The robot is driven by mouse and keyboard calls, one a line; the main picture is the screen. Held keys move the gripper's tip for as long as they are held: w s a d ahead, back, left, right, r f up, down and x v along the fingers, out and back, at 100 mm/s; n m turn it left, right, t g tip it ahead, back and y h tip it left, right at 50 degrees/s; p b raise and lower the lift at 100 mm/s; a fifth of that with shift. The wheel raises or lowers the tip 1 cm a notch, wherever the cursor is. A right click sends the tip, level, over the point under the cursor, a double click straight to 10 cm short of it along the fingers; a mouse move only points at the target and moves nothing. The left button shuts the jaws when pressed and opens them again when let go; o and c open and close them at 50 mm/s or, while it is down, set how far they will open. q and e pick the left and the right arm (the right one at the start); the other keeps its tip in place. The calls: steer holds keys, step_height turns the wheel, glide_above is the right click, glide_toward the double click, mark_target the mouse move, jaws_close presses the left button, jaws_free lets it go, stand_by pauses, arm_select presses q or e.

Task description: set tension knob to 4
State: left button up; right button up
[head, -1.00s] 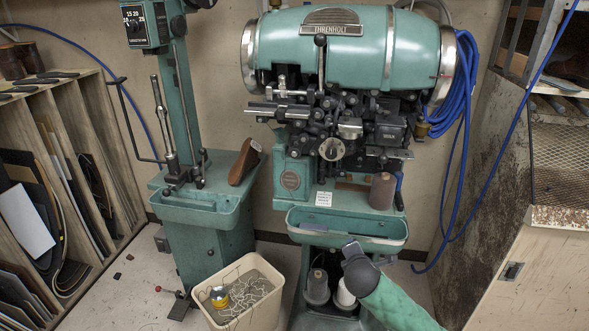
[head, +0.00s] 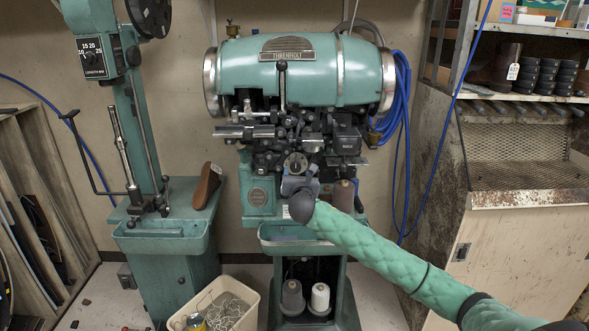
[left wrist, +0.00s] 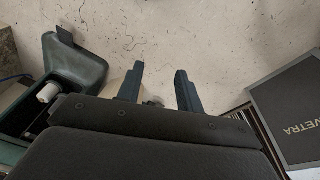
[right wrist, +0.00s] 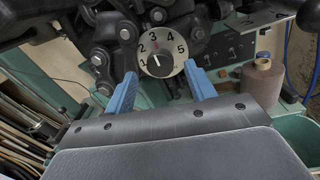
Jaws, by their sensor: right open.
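The tension knob (right wrist: 161,53) is a round pale dial with a dark centre and the numbers 1 to 5 around it. Its white mark appears to point to the lower left, near 1. In the head view the knob (head: 296,163) sits on the front of the green stitcher (head: 300,75). My right gripper (right wrist: 160,82) is open, with its blue fingers on either side below the dial; I cannot tell whether they touch it. The right gripper also shows in the head view (head: 298,184), just below the knob. My left gripper (left wrist: 159,70) is open and empty above the floor.
Dark levers and linkages crowd the knob. A brown thread spool (head: 344,195) stands right of my right gripper. A green tray (head: 285,238) is below, with spools underneath. A cream bin (head: 222,290) stands on the floor, and a green post machine (head: 160,235) is at left.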

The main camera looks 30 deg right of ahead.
mark_target(296, 169)
arm_select(q)
steer(key=shift+w+d+f+p, duration=0.1)
steer(key=shift+w+f+p, duration=0.1)
steer(key=shift+f, duration=0.7)
steer(key=shift+w+f+p, duration=0.1)
steer(key=shift+w+f, duration=0.1)
steer(key=shift+f, duration=0.7)
arm_select(e)
steer(key=shift+x, duration=1.75)
steer(key=shift+c, duration=0.4)
steer(key=c, duration=0.9)
